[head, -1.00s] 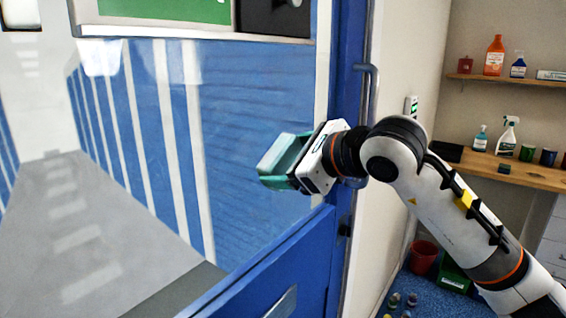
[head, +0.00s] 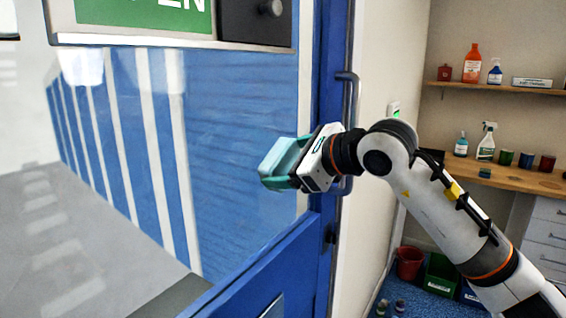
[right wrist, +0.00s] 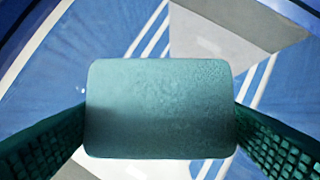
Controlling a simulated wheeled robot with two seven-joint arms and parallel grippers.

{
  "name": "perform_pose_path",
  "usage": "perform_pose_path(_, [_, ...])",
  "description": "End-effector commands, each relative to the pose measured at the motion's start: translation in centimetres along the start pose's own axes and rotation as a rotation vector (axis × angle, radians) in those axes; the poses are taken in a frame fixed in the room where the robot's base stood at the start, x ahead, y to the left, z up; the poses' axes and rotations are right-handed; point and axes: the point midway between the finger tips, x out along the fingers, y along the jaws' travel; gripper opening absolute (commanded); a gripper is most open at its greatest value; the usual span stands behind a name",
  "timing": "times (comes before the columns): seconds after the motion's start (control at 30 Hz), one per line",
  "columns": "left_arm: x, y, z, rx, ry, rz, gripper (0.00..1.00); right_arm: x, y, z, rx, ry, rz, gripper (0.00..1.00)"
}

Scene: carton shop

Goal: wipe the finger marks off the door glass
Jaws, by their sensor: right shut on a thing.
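The door glass (head: 130,150) fills the left of the head view, set in a blue door frame (head: 262,262). Beyond or in it show blue and white stripes and a grey floor. I cannot make out clear finger marks on it. My right gripper (head: 285,168) is shut on a teal block, like a sponge (head: 278,162), in front of the glass's right part. In the right wrist view the teal sponge (right wrist: 160,108) sits between both fingers, with the glass behind it. I cannot tell whether it touches the glass. My left gripper is not in view.
A door handle (head: 347,120) stands on the blue frame, right of my right gripper. A green sign (head: 150,14) is at the top. Wooden shelves (head: 500,87) with bottles and cups are at the right. Bins (head: 409,262) stand on the floor below.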

Motion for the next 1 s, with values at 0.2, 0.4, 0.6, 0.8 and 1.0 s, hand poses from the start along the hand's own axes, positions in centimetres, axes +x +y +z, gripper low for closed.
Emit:
perform_pose_path(0.2, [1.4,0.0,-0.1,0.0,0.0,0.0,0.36,-2.1,-0.2,1.0,-0.002,0.001,0.002,0.62])
perform_pose_path(0.4, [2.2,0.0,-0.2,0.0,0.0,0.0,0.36,-3.9,-0.1,1.8,-0.001,-0.001,0.002,0.62])
perform_pose_path(0.6, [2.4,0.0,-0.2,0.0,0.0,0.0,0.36,-4.8,-0.1,1.9,-0.001,0.001,-0.001,0.62])
perform_pose_path(0.8, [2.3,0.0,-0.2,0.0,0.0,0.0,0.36,-4.8,-0.1,1.9,-0.001,0.0,-0.001,0.62])
perform_pose_path(1.0, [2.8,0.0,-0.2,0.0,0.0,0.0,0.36,-5.2,-0.1,2.3,-0.001,0.0,0.001,0.62])
